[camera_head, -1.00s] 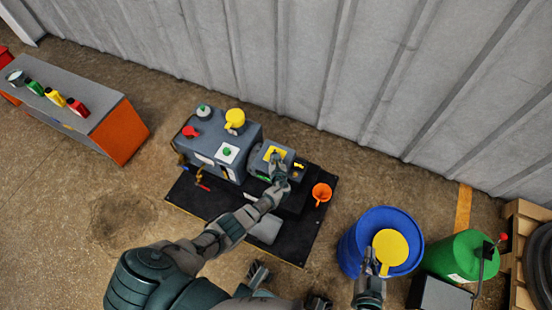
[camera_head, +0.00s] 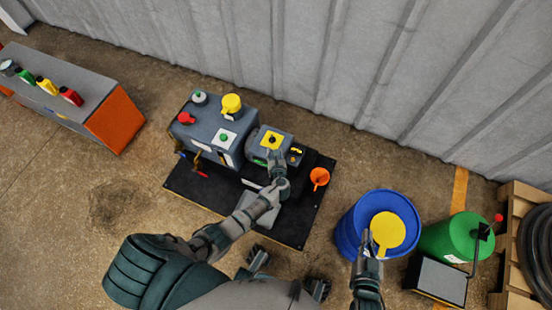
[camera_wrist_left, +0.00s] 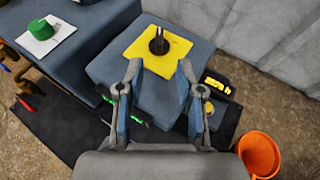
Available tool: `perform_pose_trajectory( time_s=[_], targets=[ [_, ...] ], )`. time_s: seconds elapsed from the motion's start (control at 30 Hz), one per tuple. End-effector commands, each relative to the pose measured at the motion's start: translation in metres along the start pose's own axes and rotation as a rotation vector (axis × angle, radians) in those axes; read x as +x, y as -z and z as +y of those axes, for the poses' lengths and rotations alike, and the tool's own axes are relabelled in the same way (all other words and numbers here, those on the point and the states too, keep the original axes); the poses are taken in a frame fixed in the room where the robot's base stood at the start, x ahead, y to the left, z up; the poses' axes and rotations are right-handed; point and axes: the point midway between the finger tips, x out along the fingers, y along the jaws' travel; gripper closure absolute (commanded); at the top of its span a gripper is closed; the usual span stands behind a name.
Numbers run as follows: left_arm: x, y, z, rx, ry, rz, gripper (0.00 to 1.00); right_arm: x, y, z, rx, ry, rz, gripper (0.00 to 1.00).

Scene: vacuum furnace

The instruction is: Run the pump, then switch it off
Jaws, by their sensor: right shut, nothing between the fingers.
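The pump unit (camera_head: 215,138) is a blue-grey machine on a black mat (camera_head: 292,232). On its motor box is a yellow plate (camera_head: 263,142) with a black rotary knob (camera_head: 272,140); in the left wrist view, the knob (camera_wrist_left: 158,42) stands upright in the picture. My left gripper (camera_head: 276,157) is at the near side of that plate. Its two fingers (camera_wrist_left: 160,68) are spread with nothing between them, and the knob shows just beyond the tips. My right gripper (camera_head: 369,246) is shut and empty, over the blue drum (camera_head: 350,222) beside a yellow round piece (camera_head: 388,230).
A green knob (camera_head: 224,137), red cap (camera_head: 186,118) and yellow cap (camera_head: 231,103) are on the pump. An orange funnel (camera_head: 319,177) stands right of the motor. A green drum (camera_head: 450,237) is at right; a bench (camera_head: 98,108) with bottles is at left. A corrugated wall stands behind.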

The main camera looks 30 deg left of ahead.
Motion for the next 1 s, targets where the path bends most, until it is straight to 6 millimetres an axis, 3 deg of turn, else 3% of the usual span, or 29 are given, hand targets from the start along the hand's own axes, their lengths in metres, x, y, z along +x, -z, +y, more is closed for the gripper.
perform_pose_trajectory(
  time_s=[0.13, 0.3, 1.0],
  targets=[
    [-0.026, 0.001, -0.001, -0.001, 0.002, 0.001, 0.64, 0.000, 0.000, 0.000, 0.000, 0.000, 0.000, 1.00],
    [-0.042, 0.000, -0.001, -0.001, 0.001, 0.001, 0.64, 0.000, 0.000, 0.000, 0.000, 0.000, 0.000, 1.00],
    [-0.049, 0.003, 0.000, -0.053, 0.010, 0.017, 0.64, 0.001, 0.000, 0.000, 0.000, 0.000, 0.000, 1.00]
  ],
)
